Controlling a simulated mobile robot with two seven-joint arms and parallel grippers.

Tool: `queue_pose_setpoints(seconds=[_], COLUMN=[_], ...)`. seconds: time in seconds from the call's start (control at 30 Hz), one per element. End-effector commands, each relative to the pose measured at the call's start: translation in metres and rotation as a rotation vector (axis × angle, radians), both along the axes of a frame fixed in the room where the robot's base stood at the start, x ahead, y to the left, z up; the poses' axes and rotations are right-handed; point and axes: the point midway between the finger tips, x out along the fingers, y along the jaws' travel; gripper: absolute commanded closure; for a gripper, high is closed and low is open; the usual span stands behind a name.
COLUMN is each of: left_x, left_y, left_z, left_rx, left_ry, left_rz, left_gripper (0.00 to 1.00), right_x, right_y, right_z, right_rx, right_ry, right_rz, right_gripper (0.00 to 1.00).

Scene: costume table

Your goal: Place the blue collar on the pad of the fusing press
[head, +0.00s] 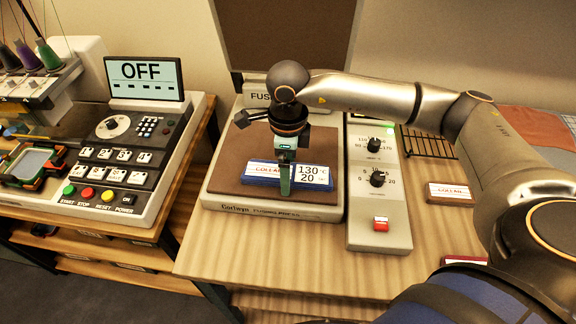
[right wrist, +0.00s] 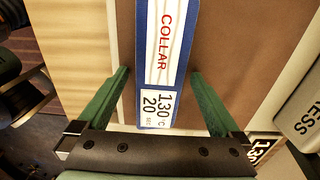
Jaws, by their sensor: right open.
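The blue collar (head: 262,172), with a white face, red lettering and a 130 °C / 20 sec label, lies flat on the brown pad (head: 228,178) of the fusing press (head: 272,210). Its label end is near the pad's right edge. The press lid (head: 285,35) stands raised behind. My right gripper (head: 285,182) points down over the collar. In the right wrist view, its green fingers (right wrist: 158,75) are apart, one on each side of the collar (right wrist: 165,60), with visible gaps. My left gripper is not in view.
A control panel (head: 378,215) with dials and a red switch sits right of the press. Another collar (head: 450,193) and a red-edged piece (head: 463,261) lie farther right. An embroidery machine (head: 110,160) reading OFF stands left. The table front (head: 290,255) is clear.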

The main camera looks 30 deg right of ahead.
Motion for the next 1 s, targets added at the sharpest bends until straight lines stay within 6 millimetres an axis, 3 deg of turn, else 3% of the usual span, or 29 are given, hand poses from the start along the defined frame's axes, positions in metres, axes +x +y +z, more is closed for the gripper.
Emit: queue_pose_setpoints(seconds=[0.17,0.6,0.8,1.0], left_x=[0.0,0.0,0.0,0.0], left_y=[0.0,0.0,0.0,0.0], left_z=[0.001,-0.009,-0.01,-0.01], left_rx=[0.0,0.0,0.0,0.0], left_ry=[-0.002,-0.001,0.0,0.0], left_rz=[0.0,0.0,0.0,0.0], left_gripper=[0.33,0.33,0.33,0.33], right_x=[0.001,0.001,0.0,0.0], right_y=[0.0,0.001,0.0,0.0], right_z=[0.016,0.105,0.122,0.123], right_rx=[0.002,0.001,0.001,0.0], right_ry=[-0.005,-0.005,-0.001,0.0], right_rz=[0.0,0.001,0.0,0.0], right_gripper=[0.0,0.0,0.0,0.0])
